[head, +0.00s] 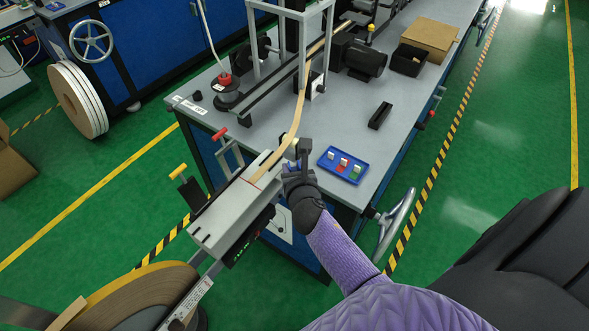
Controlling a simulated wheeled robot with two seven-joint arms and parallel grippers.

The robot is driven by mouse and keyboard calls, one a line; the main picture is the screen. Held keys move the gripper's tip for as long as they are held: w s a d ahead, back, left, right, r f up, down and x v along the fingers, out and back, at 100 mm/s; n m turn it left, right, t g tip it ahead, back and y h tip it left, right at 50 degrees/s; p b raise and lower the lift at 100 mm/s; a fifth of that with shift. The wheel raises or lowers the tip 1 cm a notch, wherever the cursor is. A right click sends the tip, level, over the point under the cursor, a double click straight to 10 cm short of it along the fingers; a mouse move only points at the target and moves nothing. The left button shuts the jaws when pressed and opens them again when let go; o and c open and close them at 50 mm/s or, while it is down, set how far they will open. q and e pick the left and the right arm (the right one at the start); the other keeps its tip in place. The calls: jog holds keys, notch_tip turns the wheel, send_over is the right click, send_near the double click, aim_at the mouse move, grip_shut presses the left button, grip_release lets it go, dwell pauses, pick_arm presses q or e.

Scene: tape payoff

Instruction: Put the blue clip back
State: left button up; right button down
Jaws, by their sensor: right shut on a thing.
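The blue clip (292,164) is a small blue patch at the right edge of the grey tape guide, largely hidden by my gripper. My right gripper (294,167) is shut on it, beside the tan tape (273,162) that runs along the guide. I cannot tell whether the clip still touches the tape or guide. A blue tray (326,164) lies on the bench just right of the gripper. It holds a red clip (344,162), a green clip (355,171) and a whitish piece (331,155). My left gripper is not in view.
The grey bench (400,118) has free room around the tray. A black block (380,115), a black bin (408,59) and a cardboard box (430,38) are farther back. A handwheel (397,222) sticks out at the bench's near right. A large tape roll (135,300) is at lower left.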

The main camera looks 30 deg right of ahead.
jog(key=shift+c, duration=2.2)
grip_release()
jog(key=shift+o, duration=0.4)
jog(key=shift+r, duration=0.1)
jog(key=p+v, duration=0.3)
jog(key=v, duration=0.9)
jog(key=s+a+f+m+g+y, duration=0.25)
jog(key=s+f+m, duration=0.3)
jog(key=f, duration=0.35)
jog(key=s+a+f+m+g+y, duration=0.1)
jog(key=s+a+f+m+g, duration=0.2)
jog(key=f+m, duration=0.5)
jog(key=s+d+f+m+g, duration=0.1)
jog(key=s+f+m+g, duration=0.2)
jog(key=s+f+m, duration=0.2)
jog(key=s+d+f+m+g+y, duration=0.1)
jog(key=s+f+m, duration=0.4)
jog(key=s+m, duration=0.5)
jog(key=s+d+g, duration=0.1)
jog(key=s+g, duration=0.1)
jog(key=s, duration=0.2)
